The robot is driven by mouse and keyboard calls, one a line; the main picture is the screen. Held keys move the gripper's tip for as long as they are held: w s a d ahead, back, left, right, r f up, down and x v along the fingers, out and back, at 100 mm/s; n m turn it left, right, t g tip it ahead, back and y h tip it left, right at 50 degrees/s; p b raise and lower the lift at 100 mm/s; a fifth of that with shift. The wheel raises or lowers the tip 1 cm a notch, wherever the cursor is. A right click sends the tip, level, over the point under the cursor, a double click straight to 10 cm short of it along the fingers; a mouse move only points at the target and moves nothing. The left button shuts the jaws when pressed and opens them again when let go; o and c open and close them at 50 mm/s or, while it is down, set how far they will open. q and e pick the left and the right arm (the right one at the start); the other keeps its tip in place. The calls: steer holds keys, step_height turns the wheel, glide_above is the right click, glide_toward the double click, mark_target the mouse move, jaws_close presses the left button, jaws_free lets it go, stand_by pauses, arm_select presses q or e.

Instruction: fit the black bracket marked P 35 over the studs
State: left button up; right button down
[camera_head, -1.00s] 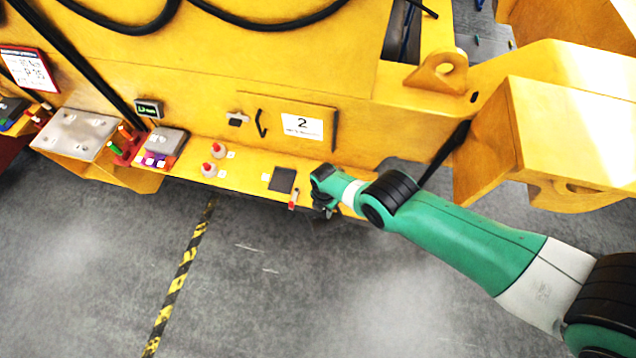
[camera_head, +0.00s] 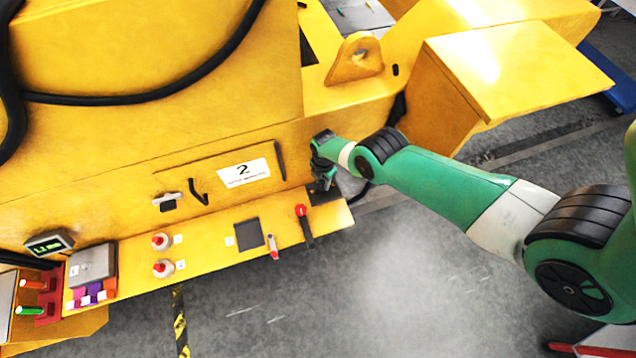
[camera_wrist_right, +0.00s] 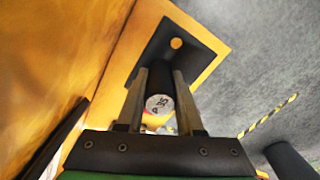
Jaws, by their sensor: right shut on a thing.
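The black bracket (camera_wrist_right: 188,46) shows in the right wrist view as a flat dark plate with a round hole, through which yellow shows. A dark round post rises from it, with a white disc (camera_wrist_right: 159,104) whose turned marking looks like P 35. My right gripper (camera_wrist_right: 160,85) is shut on this post. In the head view my right gripper (camera_head: 325,183) is at the right end of the yellow ledge, with the dark plate (camera_head: 328,196) just under it. I cannot tell whether the plate touches the ledge. I cannot make out the studs. My left gripper is not in view.
The yellow ledge (camera_head: 215,262) carries a red-knobbed black tool (camera_head: 304,224), a small red-and-white item (camera_head: 272,246), a dark square pad (camera_head: 248,235) and two red-capped bottles (camera_head: 162,241). A grey block (camera_head: 92,264) stands at left. The machine's yellow wall rises behind.

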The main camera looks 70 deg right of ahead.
steer(key=shift+f+b, duration=2.6)
steer(key=shift+f, duration=0.05)
steer(key=shift+f+b, duration=2.3)
steer(key=shift+c, duration=2.3)
jaws_free()
step_height(320, 180, up, 12)
steer(key=p, duration=1.1)
steer(key=shift+p, duration=0.35)
steer(key=shift+f, duration=0.15)
